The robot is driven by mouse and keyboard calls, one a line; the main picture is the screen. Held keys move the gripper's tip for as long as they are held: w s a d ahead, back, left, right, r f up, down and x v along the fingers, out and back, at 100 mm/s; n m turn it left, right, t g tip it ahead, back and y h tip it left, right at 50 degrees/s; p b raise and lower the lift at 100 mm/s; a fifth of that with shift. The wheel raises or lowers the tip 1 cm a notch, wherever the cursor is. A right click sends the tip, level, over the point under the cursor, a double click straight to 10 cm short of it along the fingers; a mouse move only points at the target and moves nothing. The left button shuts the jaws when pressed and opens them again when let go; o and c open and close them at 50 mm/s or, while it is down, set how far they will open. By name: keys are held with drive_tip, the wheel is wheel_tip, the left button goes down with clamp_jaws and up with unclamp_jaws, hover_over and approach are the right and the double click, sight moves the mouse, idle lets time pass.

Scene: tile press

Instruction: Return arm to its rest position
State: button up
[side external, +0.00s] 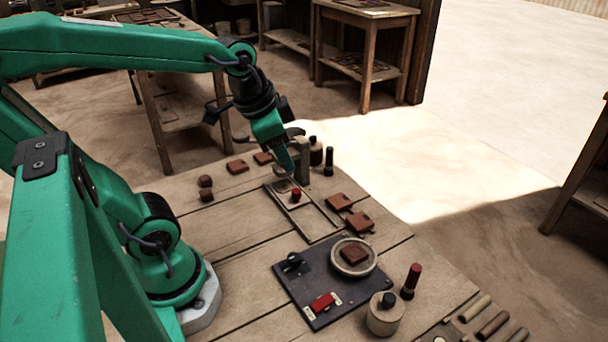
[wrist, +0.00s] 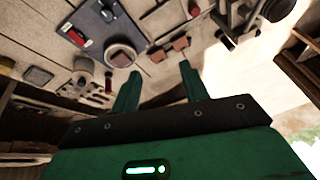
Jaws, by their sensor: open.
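My gripper (side external: 290,160) hangs at the end of my green arm, near the far end of a shallow wooden frame (side external: 322,232) on the workbench. Its exact height above the bench is hard to tell. In the wrist view my gripper (wrist: 159,72) shows two green fingers spread apart, with nothing held between them. A small dark red piece (side external: 296,195) stands at the frame's far part, just below my gripper in the side view.
A dark plate (side external: 313,276) carries a round dish (side external: 341,264) with a brown tile and a red switch (side external: 322,302). Loose clay tiles (side external: 360,222), a jar (side external: 386,318) and a slim dark bottle (side external: 329,161) stand around. Bare planks lie near my base.

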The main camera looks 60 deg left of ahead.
drive_tip(key=shift+s+d+r+n+t, duration=0.2)
drive_tip(key=shift+s+d+n, duration=0.15)
drive_tip(key=shift+s+n, duration=0.25)
drive_tip(key=shift+s+d+r+n+t, duration=0.2)
drive_tip(key=shift+s+d+n, duration=0.2)
drive_tip(key=shift+s+n, duration=0.15)
drive_tip(key=shift+s+d+r+n+t, duration=0.2)
drive_tip(key=shift+s+d+n, duration=0.15)
drive_tip(key=shift+s+n, duration=0.25)
